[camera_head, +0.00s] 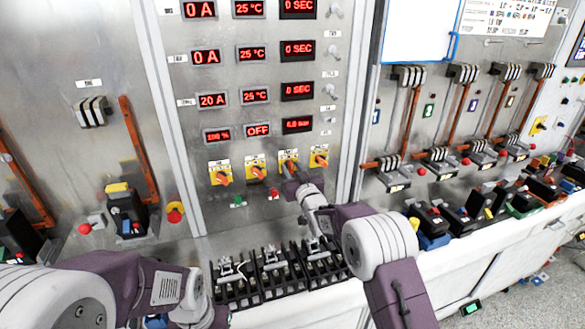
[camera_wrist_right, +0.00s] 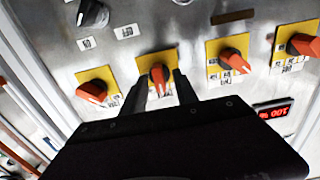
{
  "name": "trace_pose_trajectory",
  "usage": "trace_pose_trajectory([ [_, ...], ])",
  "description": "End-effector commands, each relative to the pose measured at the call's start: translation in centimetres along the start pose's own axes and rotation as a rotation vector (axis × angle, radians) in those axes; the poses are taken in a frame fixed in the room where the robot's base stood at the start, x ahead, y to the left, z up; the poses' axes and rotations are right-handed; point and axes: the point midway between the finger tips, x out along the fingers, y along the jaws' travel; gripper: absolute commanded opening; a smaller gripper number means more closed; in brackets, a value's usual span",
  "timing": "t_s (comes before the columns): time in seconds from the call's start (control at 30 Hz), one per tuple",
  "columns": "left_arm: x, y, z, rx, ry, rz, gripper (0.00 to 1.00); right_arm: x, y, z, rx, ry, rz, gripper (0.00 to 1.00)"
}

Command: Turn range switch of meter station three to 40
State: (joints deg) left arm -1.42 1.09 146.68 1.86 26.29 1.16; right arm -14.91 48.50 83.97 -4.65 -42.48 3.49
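A row of yellow plates with orange rotary switches sits low on the steel panel. The third from the left, the range switch of station three (camera_head: 288,156), is partly hidden by my right gripper (camera_head: 290,182) in the head view. In the right wrist view, which looks upside down, this orange knob (camera_wrist_right: 160,74) stands between the two dark fingers of my right gripper (camera_wrist_right: 160,88). The fingers are apart, one on each side, with small gaps visible; contact cannot be told. The scale marks are too small to read. My left arm is at the bottom left; its fingers do not show.
Neighbouring switches (camera_head: 255,167) (camera_head: 319,155) stand close on both sides. Red displays (camera_head: 212,100) are above. A green button (camera_head: 238,200) and a red button (camera_head: 273,193) are below, above a bench rack of black breakers (camera_head: 272,270).

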Motion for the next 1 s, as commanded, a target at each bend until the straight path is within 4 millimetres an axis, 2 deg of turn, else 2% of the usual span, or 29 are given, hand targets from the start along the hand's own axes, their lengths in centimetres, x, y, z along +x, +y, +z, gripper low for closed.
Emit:
trace_pose_trajectory([
  [0.1,0.0,0.0,0.0,0.000,0.000,0.000,0.36,0.0,0.0,0.0,0.000,0.000,0.000,0.35],
  [0.13,0.0,0.0,0.0,0.000,0.000,0.000,0.36,0.0,0.0,0.0,0.000,0.000,0.000,0.33],
  [0.23,0.0,0.0,0.0,0.000,0.000,0.000,0.36,0.0,0.0,0.0,0.000,0.001,0.000,0.05],
  [0.27,0.0,0.0,0.0,0.000,0.000,0.000,0.36,0.0,0.0,0.0,0.000,0.001,0.000,0.00],
  [0.67,0.8,0.0,0.1,0.000,0.000,0.000,0.36,0.0,0.0,0.1,0.048,0.004,0.000,0.00],
  [1.0,3.5,-0.1,0.4,0.000,0.000,0.000,0.36,0.0,0.2,0.3,0.293,0.006,0.000,0.00],
])
